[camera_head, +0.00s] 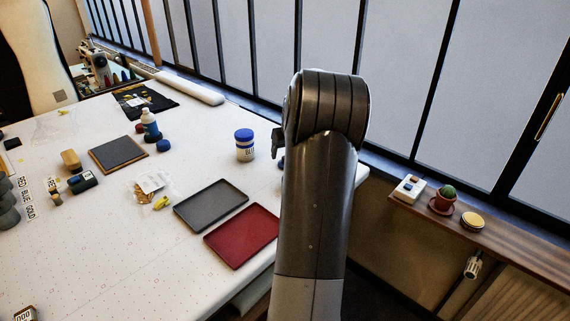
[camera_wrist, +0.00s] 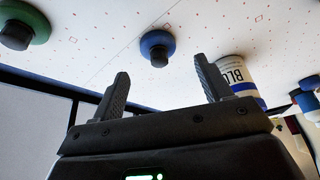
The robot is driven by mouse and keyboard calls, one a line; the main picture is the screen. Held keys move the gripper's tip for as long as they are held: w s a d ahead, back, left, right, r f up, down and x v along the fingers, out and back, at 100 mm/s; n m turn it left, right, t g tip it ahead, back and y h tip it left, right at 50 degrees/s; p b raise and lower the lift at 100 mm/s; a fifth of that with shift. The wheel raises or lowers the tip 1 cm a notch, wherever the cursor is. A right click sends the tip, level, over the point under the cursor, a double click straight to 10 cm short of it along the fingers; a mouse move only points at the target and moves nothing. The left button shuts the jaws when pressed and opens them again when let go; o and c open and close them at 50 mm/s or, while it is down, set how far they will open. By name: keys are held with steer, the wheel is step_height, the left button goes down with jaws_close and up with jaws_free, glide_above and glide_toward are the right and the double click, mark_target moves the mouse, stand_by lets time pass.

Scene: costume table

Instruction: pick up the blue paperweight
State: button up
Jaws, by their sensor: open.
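The blue paperweight (camera_wrist: 157,47) is a round blue disc with a dark knob, on the white table in the wrist view. My gripper (camera_wrist: 161,66) is open and empty; its two fingers are spread, and the paperweight appears beyond the tips, roughly between them. In the head view my arm hides most of that area; only a small blue sliver (camera_head: 281,162) shows at the arm's left edge. Part of my gripper (camera_head: 277,142) shows there too.
A white jar with a blue lid (camera_head: 244,145) stands close by; it also shows beside the right finger in the wrist view (camera_wrist: 236,78). A green disc with a dark knob (camera_wrist: 22,26) lies on the other side. Grey (camera_head: 211,205) and red (camera_head: 243,236) trays lie nearer the front.

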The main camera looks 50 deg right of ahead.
steer(key=shift+x, duration=2.7)
steer(key=shift+w+d+r, duration=0.15)
steer(key=shift+w+d, duration=0.05)
steer(key=shift+c, duration=0.3)
steer(key=c, duration=1.2)
